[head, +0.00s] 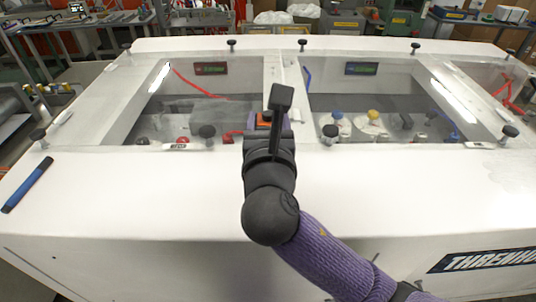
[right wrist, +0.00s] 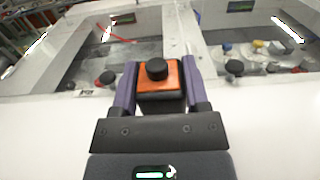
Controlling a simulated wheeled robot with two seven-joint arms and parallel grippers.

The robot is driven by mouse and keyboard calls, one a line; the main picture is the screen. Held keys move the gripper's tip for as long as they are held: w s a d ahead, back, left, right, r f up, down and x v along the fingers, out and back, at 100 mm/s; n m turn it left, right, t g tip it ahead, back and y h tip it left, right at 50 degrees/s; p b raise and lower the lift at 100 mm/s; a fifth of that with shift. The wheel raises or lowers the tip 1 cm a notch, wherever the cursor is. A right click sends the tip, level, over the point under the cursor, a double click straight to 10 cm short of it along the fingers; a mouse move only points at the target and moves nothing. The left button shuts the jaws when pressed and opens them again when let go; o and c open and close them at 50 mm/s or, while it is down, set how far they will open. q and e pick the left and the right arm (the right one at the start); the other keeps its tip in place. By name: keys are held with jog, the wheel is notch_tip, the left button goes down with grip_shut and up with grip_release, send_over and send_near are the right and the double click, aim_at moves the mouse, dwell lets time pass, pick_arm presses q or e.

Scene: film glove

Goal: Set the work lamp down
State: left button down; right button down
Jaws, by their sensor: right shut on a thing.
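My right gripper (head: 266,124) reaches forward over the white machine top, near the front end of the divider between its two windows. In the right wrist view its two purple fingers (right wrist: 159,68) are shut on the sides of an orange and black block, which I take for the work lamp (right wrist: 150,83). A round black knob shows at the block's upper face. In the head view only a little of its orange (head: 264,117) shows past my wrist. Its underside is hidden, so I cannot tell whether it touches the surface. My left gripper is not in view.
The white machine top (head: 140,195) has a wide bare front strip. A blue pen-like tool (head: 27,185) lies at its left. Black knobs (head: 207,131) stand along the clear window edges. Bottles and caps (head: 372,117) sit inside the right window.

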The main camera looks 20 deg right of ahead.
notch_tip(320, 180, down, 4)
jog(key=shift+w+f+b, duration=0.15)
jog(key=shift+f+b, duration=0.05)
jog(key=shift+b, duration=0.45)
jog(key=shift+r, duration=0.15)
jog(key=shift+c, duration=0.4)
grip_release()
